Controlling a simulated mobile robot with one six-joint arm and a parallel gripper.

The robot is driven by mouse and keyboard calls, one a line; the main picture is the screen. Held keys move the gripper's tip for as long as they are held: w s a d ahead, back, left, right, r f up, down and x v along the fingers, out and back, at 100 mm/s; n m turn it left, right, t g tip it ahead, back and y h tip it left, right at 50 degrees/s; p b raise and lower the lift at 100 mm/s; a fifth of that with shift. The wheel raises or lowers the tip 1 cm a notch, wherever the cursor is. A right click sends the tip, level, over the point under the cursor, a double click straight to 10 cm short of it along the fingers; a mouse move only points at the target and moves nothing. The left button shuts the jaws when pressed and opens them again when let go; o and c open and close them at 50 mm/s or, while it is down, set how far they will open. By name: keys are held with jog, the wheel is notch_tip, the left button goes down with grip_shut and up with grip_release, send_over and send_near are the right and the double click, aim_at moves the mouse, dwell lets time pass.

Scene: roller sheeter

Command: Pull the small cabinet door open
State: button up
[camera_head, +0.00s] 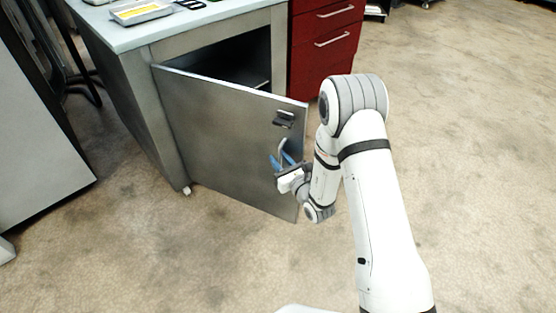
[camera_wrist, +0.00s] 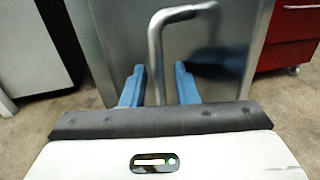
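The small cabinet door (camera_head: 215,135) is a grey metal panel, hinged at its left and standing partly open, with the dark cabinet interior showing above it. Its bent metal handle (camera_head: 283,146) is near the door's free right edge. The handle also shows large in the wrist view (camera_wrist: 155,50). My gripper (camera_head: 283,162) is at the handle. In the wrist view, its two blue fingers (camera_wrist: 159,85) stand apart on either side of the handle's upright bar, with a gap visible at least on the right. The fingers look open; contact with the bar is unclear.
A dark latch (camera_head: 284,118) sits on the door above the handle. The cabinet's pale top (camera_head: 200,25) carries a tray (camera_head: 140,11). A red drawer unit (camera_head: 325,45) stands right of the cabinet. A grey panel-sided unit (camera_head: 35,130) is at the left. Floor right of my arm is clear.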

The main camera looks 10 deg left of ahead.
jog(key=p+v, duration=0.1)
jog(key=v, duration=0.7)
jog(key=shift+a, duration=0.1)
